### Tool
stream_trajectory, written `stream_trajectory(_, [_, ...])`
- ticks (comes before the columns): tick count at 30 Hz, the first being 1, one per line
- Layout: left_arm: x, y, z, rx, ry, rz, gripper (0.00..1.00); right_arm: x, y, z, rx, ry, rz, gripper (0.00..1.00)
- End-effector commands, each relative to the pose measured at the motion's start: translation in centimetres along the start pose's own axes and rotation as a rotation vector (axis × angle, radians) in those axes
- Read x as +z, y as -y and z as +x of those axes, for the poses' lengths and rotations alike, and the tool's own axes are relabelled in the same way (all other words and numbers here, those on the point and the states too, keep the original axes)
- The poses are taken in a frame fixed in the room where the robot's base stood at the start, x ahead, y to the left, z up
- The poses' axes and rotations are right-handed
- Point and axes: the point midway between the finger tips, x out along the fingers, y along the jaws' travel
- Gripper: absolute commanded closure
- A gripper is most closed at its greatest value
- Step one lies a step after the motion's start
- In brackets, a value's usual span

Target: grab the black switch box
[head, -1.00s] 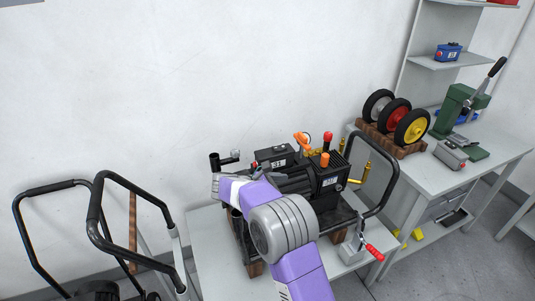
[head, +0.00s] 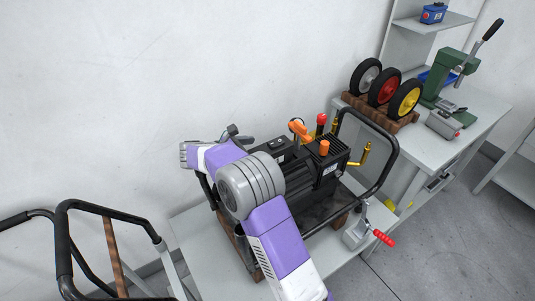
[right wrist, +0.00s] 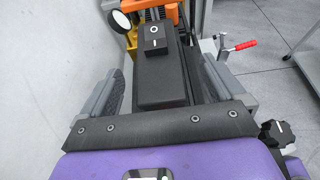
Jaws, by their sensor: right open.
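The black switch box (head: 277,145) sits on top of the black machine in the head view, just beyond my right arm, which hides part of it. In the right wrist view, a black box with a pale round mark on its raised part (right wrist: 154,40) lies ahead; it looks like the same switch box. My right gripper (right wrist: 163,70) is open, with one grey finger on each side of the black body. I cannot tell whether either finger touches it. In the head view, the right gripper's dark fingers (head: 236,134) show beside the box, partly hidden by the arm. My left gripper is not in view.
The machine has a black tubular handle (head: 385,180), an orange part (head: 300,130) and brass fittings. A red-handled clamp (head: 383,237) is on the grey table. Wheels (head: 388,90) and a green press (head: 447,75) stand on the right bench. A white wall is behind.

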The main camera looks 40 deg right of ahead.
Motion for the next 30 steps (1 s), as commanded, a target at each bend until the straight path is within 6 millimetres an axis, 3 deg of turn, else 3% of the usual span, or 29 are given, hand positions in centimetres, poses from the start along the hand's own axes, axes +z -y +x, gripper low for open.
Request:
stream_trajectory(12, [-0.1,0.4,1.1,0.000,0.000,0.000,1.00,0.2,-0.4,5.1,-0.001,0.001,-0.001,0.04])
stream_trajectory(20, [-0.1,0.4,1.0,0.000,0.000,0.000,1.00,0.3,-0.5,5.4,0.002,0.000,-0.001,0.06])
stream_trajectory(30, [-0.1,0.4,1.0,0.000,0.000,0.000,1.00,0.3,-0.5,5.4,0.001,0.001,-0.001,0.58])
